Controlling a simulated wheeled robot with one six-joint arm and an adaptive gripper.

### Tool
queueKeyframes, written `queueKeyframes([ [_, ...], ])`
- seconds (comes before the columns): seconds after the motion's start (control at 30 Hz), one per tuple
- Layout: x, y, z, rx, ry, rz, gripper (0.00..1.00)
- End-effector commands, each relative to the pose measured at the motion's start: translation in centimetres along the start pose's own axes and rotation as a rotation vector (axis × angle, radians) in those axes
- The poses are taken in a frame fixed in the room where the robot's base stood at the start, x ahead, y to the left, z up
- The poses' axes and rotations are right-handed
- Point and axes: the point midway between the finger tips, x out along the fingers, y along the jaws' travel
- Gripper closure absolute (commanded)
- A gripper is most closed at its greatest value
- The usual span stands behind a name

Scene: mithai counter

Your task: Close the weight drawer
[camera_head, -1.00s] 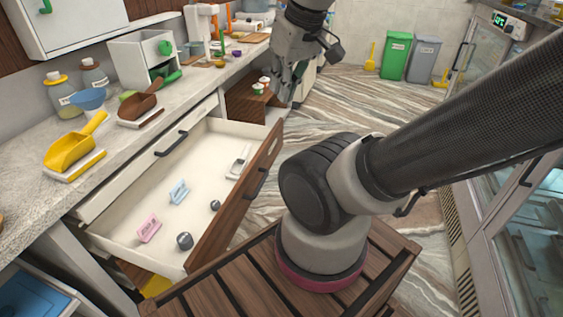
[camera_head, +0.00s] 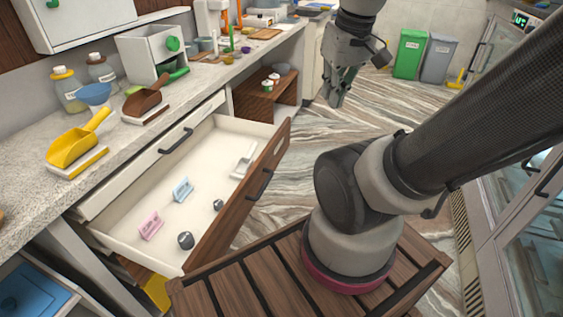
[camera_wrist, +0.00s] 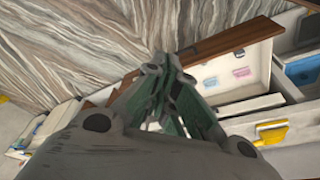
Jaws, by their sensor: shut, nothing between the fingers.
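The weight drawer (camera_head: 150,190) is pulled out from under the counter, with a white inside and a brown wooden front (camera_head: 240,198) bearing a dark handle (camera_head: 261,184). In it lie a pink card (camera_head: 151,225), a blue card (camera_head: 182,189), two dark weights, the larger one (camera_head: 186,240) nearer me, and a pale tray (camera_head: 243,161). My gripper (camera_head: 334,100) is shut and empty, pointing down beyond the drawer's far right end and apart from it. In the wrist view my gripper (camera_wrist: 180,65) shows with the wooden front (camera_wrist: 232,40) beyond it.
A second shallow drawer with a dark handle (camera_head: 176,141) sits above, under the counter. Yellow (camera_head: 78,143) and brown scoops (camera_head: 144,103) stand on the counter. An open wooden shelf (camera_head: 268,95) is beyond the drawer. The marble floor (camera_head: 375,125) around my gripper is clear.

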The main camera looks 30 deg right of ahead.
Motion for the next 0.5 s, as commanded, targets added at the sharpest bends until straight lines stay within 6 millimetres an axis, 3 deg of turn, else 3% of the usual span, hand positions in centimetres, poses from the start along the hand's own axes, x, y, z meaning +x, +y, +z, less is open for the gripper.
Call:
queueKeyframes([
  [0.27, 3.6, 2.2, 0.4, 0.158, -0.177, -0.009, 1.00],
  [0.37, 5.7, 2.8, 0.6, 0.262, -0.260, -0.044, 1.00],
  [0.5, 9.9, 3.4, 0.8, 0.493, -0.390, -0.134, 1.00],
])
